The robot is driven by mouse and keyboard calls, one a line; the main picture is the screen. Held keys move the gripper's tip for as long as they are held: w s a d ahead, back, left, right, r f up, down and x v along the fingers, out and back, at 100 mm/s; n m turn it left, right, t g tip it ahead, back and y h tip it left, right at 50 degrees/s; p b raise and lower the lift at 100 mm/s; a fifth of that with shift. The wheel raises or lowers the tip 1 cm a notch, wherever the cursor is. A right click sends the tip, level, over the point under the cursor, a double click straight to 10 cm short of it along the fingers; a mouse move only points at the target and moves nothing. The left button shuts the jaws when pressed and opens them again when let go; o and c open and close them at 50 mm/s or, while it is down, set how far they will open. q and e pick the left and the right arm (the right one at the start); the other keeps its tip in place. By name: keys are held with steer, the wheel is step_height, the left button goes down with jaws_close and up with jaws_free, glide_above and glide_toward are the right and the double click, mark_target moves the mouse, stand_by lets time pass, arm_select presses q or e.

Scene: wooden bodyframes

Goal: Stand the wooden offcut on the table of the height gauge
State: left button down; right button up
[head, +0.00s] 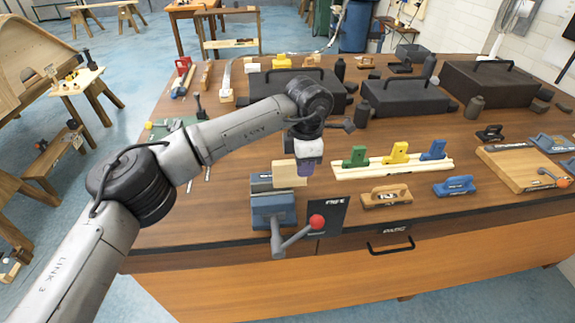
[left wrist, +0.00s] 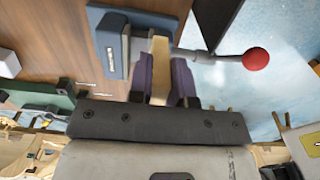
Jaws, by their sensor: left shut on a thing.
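The wooden offcut (head: 288,174) is a pale block at the right end of the blue vise (head: 272,208). My left gripper (head: 306,168) has purple fingers and is shut on the offcut. In the left wrist view the offcut (left wrist: 158,68) stands out between the two fingers (left wrist: 160,80), with its far end close beside the vise (left wrist: 112,45). I cannot tell whether it touches the vise jaws. I cannot make out for certain which bench item is the height gauge. My right gripper is not in view.
The vise's red-knobbed handle (head: 316,222) sticks out at the front. A pale rail (head: 385,167) with green, yellow and blue blocks lies to the right, a wooden plane (head: 386,197) before it. Dark cases (head: 408,98) stand behind. A green tool (head: 172,128) lies behind my arm.

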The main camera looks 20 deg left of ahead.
arm_select(q)
steer(key=s+d+r+p, duration=0.1)
steer(key=d+r+p, duration=0.5)
steer(key=r, duration=0.4)
steer(key=shift+s+r+p, duration=0.15)
steer(key=shift+r+p, duration=0.2)
steer(key=shift+p, duration=0.2)
steer(key=shift+a+f, duration=0.1)
